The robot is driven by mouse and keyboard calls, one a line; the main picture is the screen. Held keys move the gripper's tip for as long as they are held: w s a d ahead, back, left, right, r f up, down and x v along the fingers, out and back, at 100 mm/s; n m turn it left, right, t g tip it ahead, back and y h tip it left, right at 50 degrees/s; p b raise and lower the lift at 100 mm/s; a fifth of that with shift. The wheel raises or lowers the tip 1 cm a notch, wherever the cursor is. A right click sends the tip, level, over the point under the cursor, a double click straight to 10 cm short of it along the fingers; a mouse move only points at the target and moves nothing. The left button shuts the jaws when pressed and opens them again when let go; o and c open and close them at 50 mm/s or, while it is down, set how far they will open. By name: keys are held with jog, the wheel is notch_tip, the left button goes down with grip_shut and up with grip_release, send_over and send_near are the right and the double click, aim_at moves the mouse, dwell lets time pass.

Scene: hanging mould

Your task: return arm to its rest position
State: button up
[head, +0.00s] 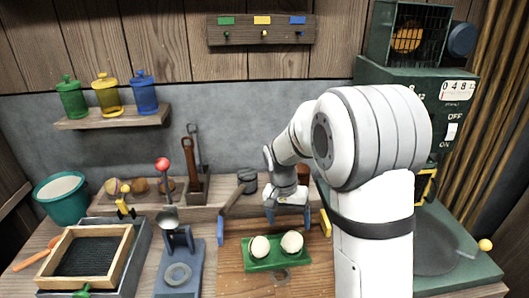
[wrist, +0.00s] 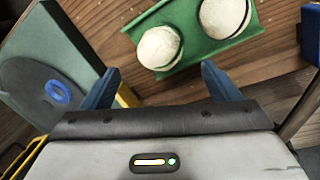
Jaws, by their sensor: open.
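My gripper (head: 288,214) is at the end of my white arm, just behind the green mould (head: 277,263) on the wooden bench. In the wrist view its two blue fingers (wrist: 160,88) are spread apart with nothing between them. The green mould (wrist: 228,48) holds two pale, round pieces, a left one (head: 260,247) and a right one (head: 292,242). In the wrist view the fingers are near the mould's edge; I cannot tell the height gap.
A wooden-framed tray (head: 119,264) and a blue-grey stand (head: 177,275) are at the left. A green machine (head: 400,75) with a dial panel stands at the right. A shelf (head: 113,117) bears three coloured jars. My arm hides part of the bench's right side.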

jog(key=s+d+r+n+t+p, duration=0.1)
jog(key=s+r+n+p, duration=0.1)
jog(key=s+r, duration=0.4)
jog(key=s+d+r+n+t+y+p, duration=0.1)
jog(key=s+r, duration=0.6)
jog(key=s, duration=0.9)
jog(key=shift+d+r+n+t+y+p, duration=0.3)
jog(key=shift+d+n+t+p, duration=0.15)
jog(key=shift+n+t, duration=0.35)
